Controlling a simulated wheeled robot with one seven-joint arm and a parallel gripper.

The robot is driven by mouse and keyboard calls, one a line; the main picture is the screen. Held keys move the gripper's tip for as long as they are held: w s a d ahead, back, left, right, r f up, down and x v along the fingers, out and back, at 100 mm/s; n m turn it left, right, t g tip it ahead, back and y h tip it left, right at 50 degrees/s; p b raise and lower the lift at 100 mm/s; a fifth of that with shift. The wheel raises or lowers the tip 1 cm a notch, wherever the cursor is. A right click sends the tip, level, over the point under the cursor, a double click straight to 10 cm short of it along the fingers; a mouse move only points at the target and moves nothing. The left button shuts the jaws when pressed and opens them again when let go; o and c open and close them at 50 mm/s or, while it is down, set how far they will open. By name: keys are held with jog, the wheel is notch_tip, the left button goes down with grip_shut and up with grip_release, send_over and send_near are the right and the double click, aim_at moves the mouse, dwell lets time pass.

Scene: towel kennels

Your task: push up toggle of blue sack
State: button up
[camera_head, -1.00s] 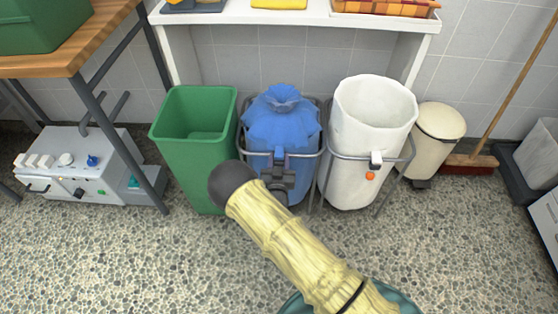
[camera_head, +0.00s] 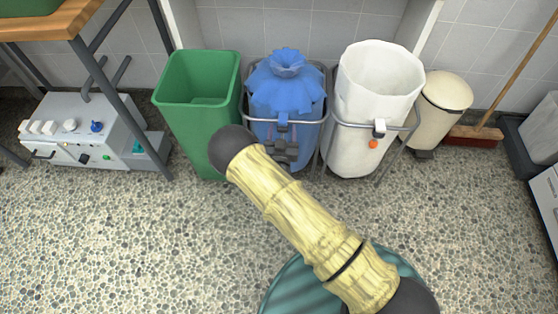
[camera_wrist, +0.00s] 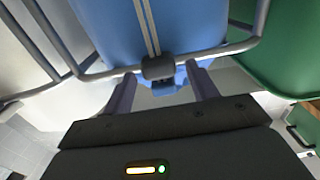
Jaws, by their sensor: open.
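The blue sack (camera_head: 285,88) hangs in a grey metal hoop frame, its top gathered into a ruffled neck. My gripper (camera_head: 284,146) is at the front of the sack, just below the hoop. In the wrist view, which looks upside down, the sack (camera_wrist: 188,20) fills the middle. A dark block (camera_wrist: 158,68) sits on the hoop rail with two pale cords running from it. A small blue piece (camera_wrist: 163,87) lies beside it, between the open, empty fingers of my gripper (camera_wrist: 162,78). I cannot tell which piece is the toggle, or whether the fingers touch it.
A green bin (camera_head: 198,80) stands close left of the sack. A white sack (camera_head: 375,85) with an orange toggle (camera_head: 373,144) hangs close right. A cream pedal bin (camera_head: 442,110) and broom (camera_head: 472,136) stand further right. The pebbled floor in front is clear.

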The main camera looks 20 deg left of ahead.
jog(key=p+v, duration=0.3)
jog(key=v, duration=1.2)
jog(key=shift+d, duration=0.1)
jog(key=w+d+r+m+g+h, duration=0.3)
jog(key=w+d+r+m+g, duration=0.1)
jog(key=w+d+r+g, duration=0.6)
jog(key=s+d+r+n+g+h, duration=0.1)
jog(key=s+d+r+g, duration=0.2)
jog(key=s+d+r, duration=0.6)
jog(key=s+d+r+g, duration=0.2)
jog(key=s+d+r, duration=0.4)
jog(key=d, duration=0.5)
notch_tip(320, 180, up, 34)
jog(key=w+p, duration=0.1)
jog(key=p, duration=3.1)
jog(key=shift+a+p, duration=0.15)
jog(key=shift+p, duration=0.2)
